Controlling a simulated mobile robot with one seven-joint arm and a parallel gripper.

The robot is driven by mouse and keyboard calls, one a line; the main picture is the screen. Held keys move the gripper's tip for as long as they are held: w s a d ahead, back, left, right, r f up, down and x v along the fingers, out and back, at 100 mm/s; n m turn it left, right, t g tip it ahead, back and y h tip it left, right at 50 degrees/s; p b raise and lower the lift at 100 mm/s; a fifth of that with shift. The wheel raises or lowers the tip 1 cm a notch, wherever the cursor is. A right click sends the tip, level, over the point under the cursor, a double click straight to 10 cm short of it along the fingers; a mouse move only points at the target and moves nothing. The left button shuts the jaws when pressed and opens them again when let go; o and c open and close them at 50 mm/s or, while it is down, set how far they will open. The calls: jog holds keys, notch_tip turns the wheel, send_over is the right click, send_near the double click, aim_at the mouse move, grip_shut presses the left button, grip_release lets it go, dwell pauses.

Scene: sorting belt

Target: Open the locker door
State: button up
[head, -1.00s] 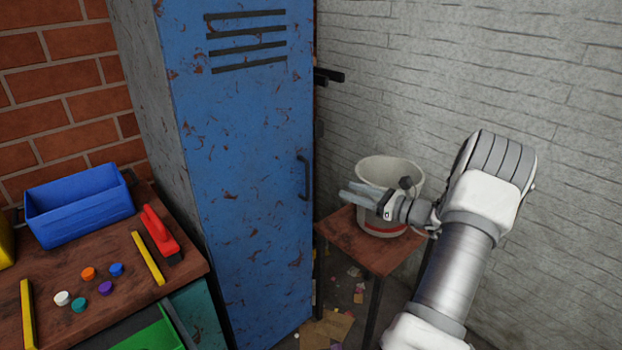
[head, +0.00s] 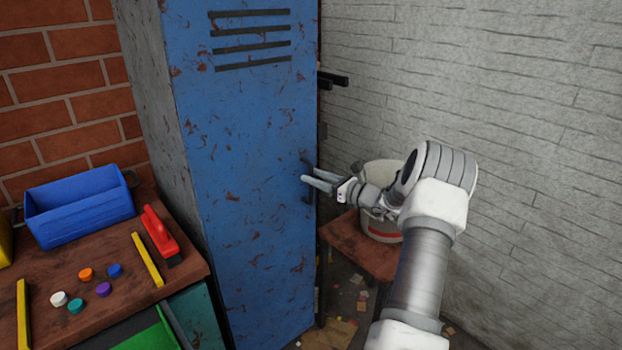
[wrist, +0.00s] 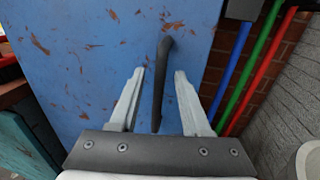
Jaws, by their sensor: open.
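The locker door (head: 245,190) is blue with rust flecks and vent slots at the top, and it looks shut. Its dark bar handle (wrist: 161,80) runs upright near the door's right edge. In the head view the handle (head: 306,190) is partly hidden by my gripper. My gripper (head: 311,176) is open at the handle's height. In the wrist view the two fingers of my gripper (wrist: 162,74) stand on either side of the lower part of the handle, with gaps on both sides. I cannot tell whether either finger touches the door.
A small table (head: 350,245) with a white bucket (head: 383,228) stands right, behind my arm. Coloured pipes (wrist: 256,80) run beside the locker. A grey wall (head: 540,150) bounds the right.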

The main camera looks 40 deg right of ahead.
jog(key=shift+x, duration=0.85)
grip_shut()
dwell(0.8)
